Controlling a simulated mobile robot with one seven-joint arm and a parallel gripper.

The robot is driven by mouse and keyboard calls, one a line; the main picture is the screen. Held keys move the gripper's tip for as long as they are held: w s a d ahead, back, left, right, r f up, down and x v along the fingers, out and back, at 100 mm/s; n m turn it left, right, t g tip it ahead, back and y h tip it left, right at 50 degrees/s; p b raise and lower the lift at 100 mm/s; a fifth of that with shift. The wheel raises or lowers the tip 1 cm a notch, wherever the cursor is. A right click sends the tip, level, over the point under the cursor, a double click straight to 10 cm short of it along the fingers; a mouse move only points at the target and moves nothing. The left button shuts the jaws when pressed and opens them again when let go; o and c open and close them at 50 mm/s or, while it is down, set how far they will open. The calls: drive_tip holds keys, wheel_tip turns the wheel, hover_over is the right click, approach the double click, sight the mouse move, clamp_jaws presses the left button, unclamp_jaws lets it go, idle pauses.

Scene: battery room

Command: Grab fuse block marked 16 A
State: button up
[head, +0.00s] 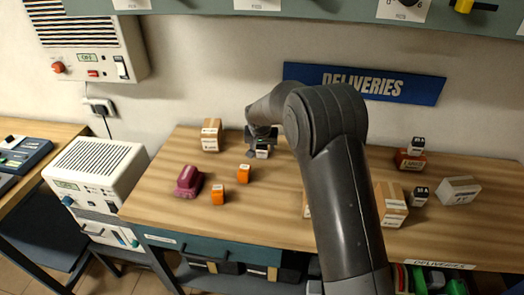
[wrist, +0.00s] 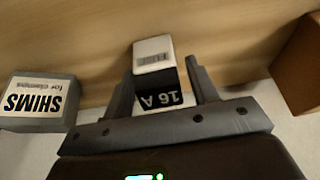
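The fuse block marked 16 A (wrist: 158,92) has a black face with white lettering, upside down in the wrist view, and a white end with a barcode. My gripper (wrist: 165,85) has a finger on each side of this block, with a narrow gap showing at the right finger; contact at the left finger is unclear. In the head view my gripper (head: 262,137) is low over the table, right above the small black and white block (head: 263,152), and partly hides it. Two similar dark blocks are at the right: one (head: 417,145) on a red-brown box, one (head: 420,195) on the table.
A grey SHIMS box (wrist: 38,100) is left of my gripper in the wrist view. On the wooden table (head: 270,215) are a cardboard box (head: 211,135), orange blocks (head: 244,174), a magenta object (head: 188,182) and a light grey box (head: 459,190). The DELIVERIES sign (head: 420,90) is behind.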

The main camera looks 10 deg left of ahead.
drive_tip(key=c, duration=0.9)
drive_tip(key=shift+o, duration=0.2)
drive_tip(key=shift+r, duration=0.1)
